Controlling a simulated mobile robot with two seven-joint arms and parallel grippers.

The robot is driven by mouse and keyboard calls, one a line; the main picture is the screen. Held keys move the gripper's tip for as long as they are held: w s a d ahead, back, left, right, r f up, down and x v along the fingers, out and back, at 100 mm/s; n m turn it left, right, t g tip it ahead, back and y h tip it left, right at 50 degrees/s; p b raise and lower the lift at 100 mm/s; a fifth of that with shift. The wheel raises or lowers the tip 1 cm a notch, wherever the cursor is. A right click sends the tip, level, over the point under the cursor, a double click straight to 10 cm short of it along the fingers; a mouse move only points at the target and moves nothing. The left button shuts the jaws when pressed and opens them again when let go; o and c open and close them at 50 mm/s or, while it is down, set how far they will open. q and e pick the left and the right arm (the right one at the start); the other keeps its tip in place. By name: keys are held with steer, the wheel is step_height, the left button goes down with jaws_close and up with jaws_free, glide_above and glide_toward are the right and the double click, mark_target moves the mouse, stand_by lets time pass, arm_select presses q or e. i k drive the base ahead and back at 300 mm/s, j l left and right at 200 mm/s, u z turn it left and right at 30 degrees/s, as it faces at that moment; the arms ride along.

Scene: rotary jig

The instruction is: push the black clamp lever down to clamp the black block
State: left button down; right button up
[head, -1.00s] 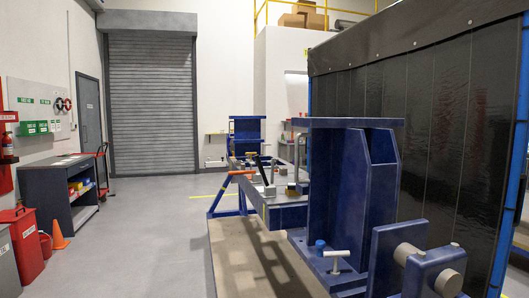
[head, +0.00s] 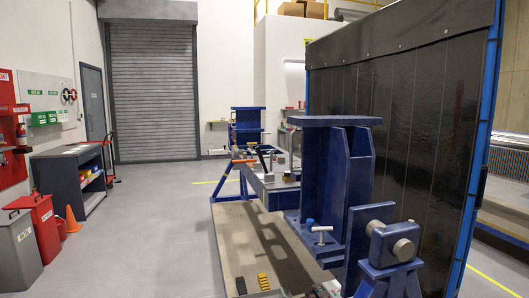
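The rotary jig is a blue frame (head: 335,170) with a long beam (head: 275,195) running away from me. A small black upright lever (head: 262,159) stands on the far part of the beam; it looks like the clamp lever and is tilted up. Small dark and metal parts sit around it, too small to tell apart, so I cannot pick out the clamped block there. A small black block (head: 241,286) lies on the tan board (head: 238,235) in front, beside a yellow piece (head: 263,282). I cannot tell whether it is the task's block. Neither gripper is in view.
A black curtain wall (head: 400,120) stands close on the right of the jig. A dark workbench (head: 68,180), red bin (head: 42,225), grey bin (head: 18,250) and orange cone (head: 72,219) stand at the left. The grey floor (head: 150,230) between is clear.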

mark_target(258, 149)
steer(key=k+z, duration=0.15)
steer(key=z, duration=0.25)
steer(key=k+z, duration=0.15)
steer(key=z, duration=1.7)
steer(key=j+z, duration=0.2)
steer(key=j, duration=0.15)
steer(key=k+j+z, duration=0.15)
steer(key=j, duration=0.2)
steer(key=k+j, duration=0.1)
steer(key=j, duration=0.4)
steer(key=k+j, duration=0.15)
steer(key=j, duration=0.4)
steer(key=k+j, duration=0.1)
steer(key=j, duration=0.4)
steer(key=k+j, duration=0.1)
steer(key=j, duration=0.45)
steer(key=k+j, duration=0.15)
steer(key=j, duration=0.35)
steer(key=k+j, duration=0.1)
steer(key=j, duration=0.45)
steer(key=k+j, duration=0.1)
steer(key=j, duration=0.4)
steer(key=k+j, duration=0.15)
steer(key=j, duration=0.4)
